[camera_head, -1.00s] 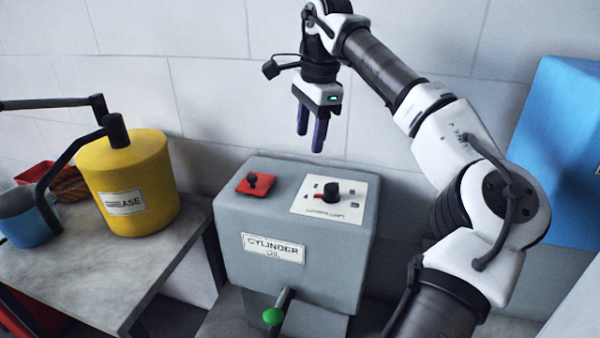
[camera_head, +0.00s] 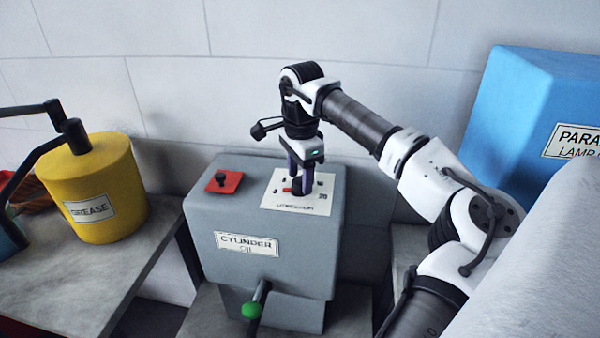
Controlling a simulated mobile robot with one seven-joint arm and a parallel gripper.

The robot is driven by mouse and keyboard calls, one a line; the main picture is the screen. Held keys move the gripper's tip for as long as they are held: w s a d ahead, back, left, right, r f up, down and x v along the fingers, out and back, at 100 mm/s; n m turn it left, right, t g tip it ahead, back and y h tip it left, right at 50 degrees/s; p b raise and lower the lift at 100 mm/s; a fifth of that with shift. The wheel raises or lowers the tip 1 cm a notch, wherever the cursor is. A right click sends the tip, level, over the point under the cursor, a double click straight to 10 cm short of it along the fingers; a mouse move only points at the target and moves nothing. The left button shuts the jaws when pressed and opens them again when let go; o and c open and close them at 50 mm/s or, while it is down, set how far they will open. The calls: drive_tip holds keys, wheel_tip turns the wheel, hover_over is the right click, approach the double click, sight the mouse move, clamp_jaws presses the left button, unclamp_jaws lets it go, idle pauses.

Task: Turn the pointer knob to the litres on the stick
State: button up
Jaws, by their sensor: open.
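The pointer knob (camera_head: 298,184) is black with a red pointer (camera_head: 287,190) that points to the left. It sits on a white dial plate (camera_head: 284,204) on top of the grey cylinder oil tank (camera_head: 200,230). My gripper (camera_head: 298,188) points down over the plate, its dark fingers open and around or just beside the knob. The fingers hide most of the knob, and I cannot tell whether they touch it. The dial's marks are too small to read. No measuring stick can be made out.
A red square with a black knob (camera_head: 222,182) is on the tank's top left. A green-tipped lever (camera_head: 252,309) sticks out in front. A yellow grease can (camera_head: 105,190) stands on the bench at left. A blue container (camera_head: 520,110) is at right.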

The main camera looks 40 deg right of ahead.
drive_tip(key=shift+f, duration=0.4)
drive_tip(key=c, duration=1)
drive_tip(key=shift+o, duration=0.2)
drive_tip(key=shift+m, duration=0.4)
drive_tip(key=m+b, duration=0.2)
drive_tip(key=m, duration=0.1)
drive_tip(key=shift+m, duration=0.4)
drive_tip(key=m+b, duration=0.1)
drive_tip(key=m, duration=0.4)
drive_tip(key=shift+b, duration=0.35)
drive_tip(key=shift+r+m, duration=0.1)
drive_tip(key=shift+m, duration=0.2)
